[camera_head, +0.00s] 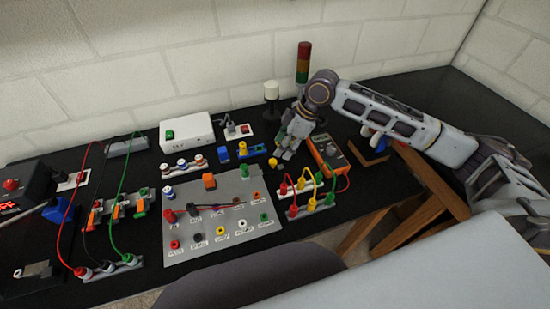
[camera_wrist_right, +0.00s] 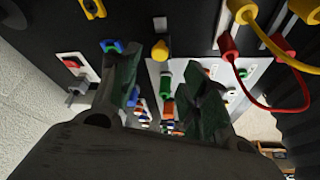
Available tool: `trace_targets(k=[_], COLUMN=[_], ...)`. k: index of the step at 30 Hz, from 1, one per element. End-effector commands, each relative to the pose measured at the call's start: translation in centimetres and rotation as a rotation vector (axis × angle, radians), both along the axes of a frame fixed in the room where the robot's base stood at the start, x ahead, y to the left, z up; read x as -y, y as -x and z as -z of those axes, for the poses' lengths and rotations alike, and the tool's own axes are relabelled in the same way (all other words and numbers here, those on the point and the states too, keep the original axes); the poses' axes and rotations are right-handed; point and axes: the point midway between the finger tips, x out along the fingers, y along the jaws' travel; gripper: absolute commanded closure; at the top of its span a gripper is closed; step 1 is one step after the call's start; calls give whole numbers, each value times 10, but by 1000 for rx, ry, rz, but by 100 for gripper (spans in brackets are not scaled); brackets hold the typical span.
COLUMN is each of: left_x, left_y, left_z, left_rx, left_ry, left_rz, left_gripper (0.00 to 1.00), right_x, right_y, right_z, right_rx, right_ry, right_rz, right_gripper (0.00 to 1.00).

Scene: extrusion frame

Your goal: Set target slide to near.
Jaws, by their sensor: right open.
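No part is legibly marked as the target slide, so I cannot tell which one it is. A blue-and-yellow piece (camera_head: 252,151) stands left of my right gripper (camera_head: 287,150). A small yellow knob (camera_head: 274,162) is just below that gripper, and a yellow knob (camera_wrist_right: 160,50) shows ahead of the fingers in the right wrist view. The right gripper's dark fingers (camera_wrist_right: 164,92) are spread apart with nothing held between them. They hover over the bench near the grey panel's upper right corner. My left gripper is not in view.
The grey panel (camera_head: 200,256) carries colored sockets and an orange block (camera_head: 209,181). Red and yellow leads (camera_head: 311,188) and an orange meter (camera_head: 328,152) stand close to the right gripper. A white box (camera_head: 187,133) and a signal tower (camera_head: 303,62) are behind.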

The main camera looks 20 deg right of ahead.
Motion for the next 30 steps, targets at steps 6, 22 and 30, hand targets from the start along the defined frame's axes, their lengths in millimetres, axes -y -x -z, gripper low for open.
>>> trace_targets(k=[6,22,30], left_x=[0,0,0], left_y=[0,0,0], left_z=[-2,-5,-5], left_rx=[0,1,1], left_ry=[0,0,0], left_rz=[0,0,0], left_gripper=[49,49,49], right_x=[-11,-27,-28], right_y=[-4,-10,-11], right_z=[27,71,72], right_rx=[-1,0,1], right_ry=[-1,0,0], right_rz=[0,0,0], right_gripper=[55,55,55])
